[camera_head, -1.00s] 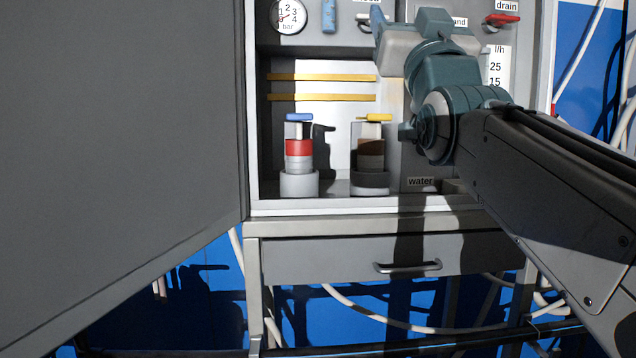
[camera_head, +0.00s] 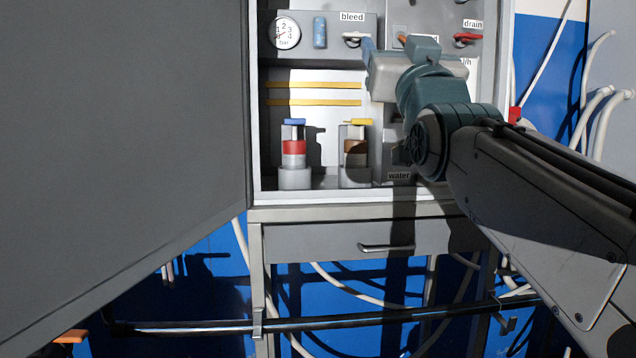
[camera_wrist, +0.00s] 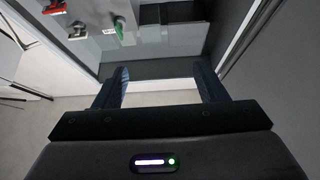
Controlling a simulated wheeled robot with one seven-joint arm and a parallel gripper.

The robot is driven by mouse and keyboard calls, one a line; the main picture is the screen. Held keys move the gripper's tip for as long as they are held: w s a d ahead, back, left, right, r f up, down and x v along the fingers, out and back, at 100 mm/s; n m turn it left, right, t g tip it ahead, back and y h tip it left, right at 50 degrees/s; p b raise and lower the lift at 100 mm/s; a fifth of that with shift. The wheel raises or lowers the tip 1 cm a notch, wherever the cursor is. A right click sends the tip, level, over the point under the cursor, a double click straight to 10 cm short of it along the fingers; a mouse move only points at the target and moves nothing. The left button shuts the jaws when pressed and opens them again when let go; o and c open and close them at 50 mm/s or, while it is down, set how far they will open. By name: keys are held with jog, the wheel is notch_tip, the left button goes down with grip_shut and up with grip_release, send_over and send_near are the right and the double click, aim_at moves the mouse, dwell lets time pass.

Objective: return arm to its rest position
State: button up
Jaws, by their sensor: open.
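My arm reaches in from the right of the head view. My gripper (camera_head: 385,48) is up in front of the cabinet's valve panel, partly hiding it. In the wrist view my gripper (camera_wrist: 160,84) has its two dark blue fingers spread wide apart, with nothing between them. I see no contact between the fingers and the cabinet (camera_head: 253,120). The arm's links cover the cabinet's lower right side.
A large grey panel (camera_head: 120,140) fills the left of the head view. Two capped cells, one red-banded (camera_head: 293,147) and one brown-banded (camera_head: 355,146), stand on the shelf. A drawer handle (camera_head: 386,248) sticks out below. White hoses (camera_head: 597,105) hang at right.

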notch_tip(320, 180, down, 23)
jog(key=d+g+h+p, duration=0.2)
jog(key=g+p, duration=1)
jog(key=s+d+f+m+g+p, duration=0.1)
jog(key=s+f+g+p, duration=0.5)
jog(key=s+f+g, duration=0.4)
jog(key=s+f, duration=0.5)
jog(key=s, duration=0.2)
jog(key=shift+s+d, duration=0.2)
jog(key=shift+d, duration=0.15)
jog(key=shift+r, duration=0.1)
